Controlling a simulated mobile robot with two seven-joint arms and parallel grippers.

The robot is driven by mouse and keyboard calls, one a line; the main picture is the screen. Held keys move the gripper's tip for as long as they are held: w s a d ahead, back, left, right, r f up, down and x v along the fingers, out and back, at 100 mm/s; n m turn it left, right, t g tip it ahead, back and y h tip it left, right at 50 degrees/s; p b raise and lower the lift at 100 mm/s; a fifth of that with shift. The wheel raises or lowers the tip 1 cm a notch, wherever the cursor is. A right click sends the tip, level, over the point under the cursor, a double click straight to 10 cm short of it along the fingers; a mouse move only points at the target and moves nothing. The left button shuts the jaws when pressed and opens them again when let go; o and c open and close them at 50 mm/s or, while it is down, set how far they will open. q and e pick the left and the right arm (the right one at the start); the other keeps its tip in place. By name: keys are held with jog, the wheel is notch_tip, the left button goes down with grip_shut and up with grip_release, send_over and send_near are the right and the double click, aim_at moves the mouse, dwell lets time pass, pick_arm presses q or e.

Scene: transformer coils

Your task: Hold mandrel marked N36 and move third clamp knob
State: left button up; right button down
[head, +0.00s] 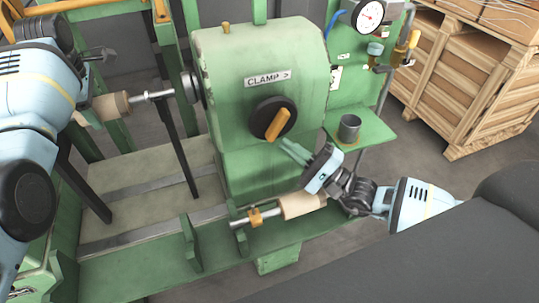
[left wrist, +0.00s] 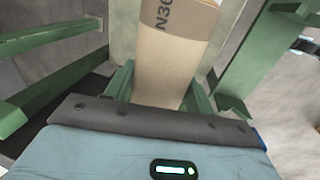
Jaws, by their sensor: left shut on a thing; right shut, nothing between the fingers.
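The pale wooden mandrel (head: 115,105) is on a metal shaft from the green machine head. It also shows in the left wrist view (left wrist: 172,60), where its visible marking reads N36, partly cut off by the frame. My left gripper (head: 92,110) is shut on it, with green fingers on either side. The clamp knob (head: 268,114) is a black disc with an orange handle, slanting up to the right, below a "CLAMP >" plate (head: 267,79). My right gripper (head: 290,147) is shut and empty, its green fingertips just below the knob. I cannot tell whether they touch it.
A second wooden mandrel (head: 299,205) lies on a rod at the machine's front, close below my right gripper. A green shelf (head: 372,133) with a metal cup (head: 349,128) stands to the right. A pressure gauge (head: 370,16) and wooden crates (head: 470,85) are further back.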

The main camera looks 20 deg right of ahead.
jog(key=shift+x, duration=0.85)
